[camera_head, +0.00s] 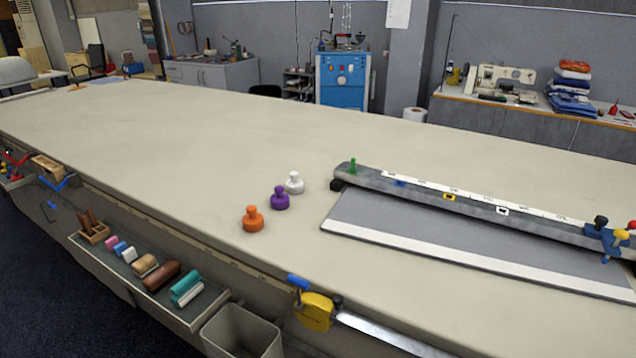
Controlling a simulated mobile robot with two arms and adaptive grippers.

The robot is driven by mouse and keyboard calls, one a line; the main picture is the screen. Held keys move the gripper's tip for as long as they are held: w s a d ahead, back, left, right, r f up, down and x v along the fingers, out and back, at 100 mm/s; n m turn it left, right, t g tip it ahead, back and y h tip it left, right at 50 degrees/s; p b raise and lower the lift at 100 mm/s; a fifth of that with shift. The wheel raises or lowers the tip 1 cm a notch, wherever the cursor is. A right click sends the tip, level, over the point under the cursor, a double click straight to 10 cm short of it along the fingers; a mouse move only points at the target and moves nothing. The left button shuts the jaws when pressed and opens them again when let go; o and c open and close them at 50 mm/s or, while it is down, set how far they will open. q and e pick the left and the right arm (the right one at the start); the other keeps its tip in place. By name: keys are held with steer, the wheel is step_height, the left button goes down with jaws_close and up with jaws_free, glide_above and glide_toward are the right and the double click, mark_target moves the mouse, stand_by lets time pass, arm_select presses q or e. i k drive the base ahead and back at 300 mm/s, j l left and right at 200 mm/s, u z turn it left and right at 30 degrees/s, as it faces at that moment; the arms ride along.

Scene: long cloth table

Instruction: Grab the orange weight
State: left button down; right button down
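The orange weight (253,219) stands upright on the cloth table (170,140), near its front edge. It has a wide round base and a knob on top. A purple weight (280,198) stands just behind it to the right, and a white weight (294,183) stands behind that one. The three are apart in a slanting row. Neither of my grippers shows in the head view.
A ruler rail (470,200) and a grey board (430,232) lie on the table at the right. A yellow tool (314,312) is at the front edge. A tray (190,318) with brushes and an open bin (240,335) sit below the edge. The table's left is clear.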

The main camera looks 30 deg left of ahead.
mark_target(252, 221)
steer(key=u, duration=1.25)
